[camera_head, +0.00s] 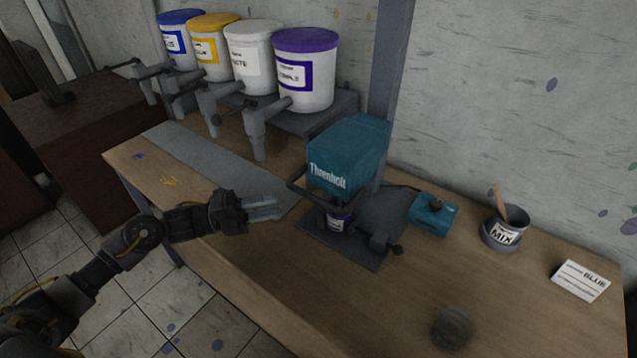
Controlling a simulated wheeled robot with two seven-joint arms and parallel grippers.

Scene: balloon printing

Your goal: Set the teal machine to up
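The teal machine (347,152), lettered "Threnholt", stands on the table against a grey post. A dark bar handle (300,188) sticks out in front of its head. A small can with a purple label (340,221) sits under the head on the dark base plate (335,247). A small teal box with a dark knob (432,217) lies to the right, with a cable running toward the machine. My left gripper (281,208) is left of the handle and apart from it, with nothing visible between its fingers. The finger gap is too unclear to judge. My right gripper is out of view.
Blue, yellow, white and purple lidded buckets (305,75) with spouts stand at the back left. A "MIX" can with a stick (505,232), a "BLUE" card (580,281) and a dark round object (452,327) are on the right. The table front (350,310) is mostly clear.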

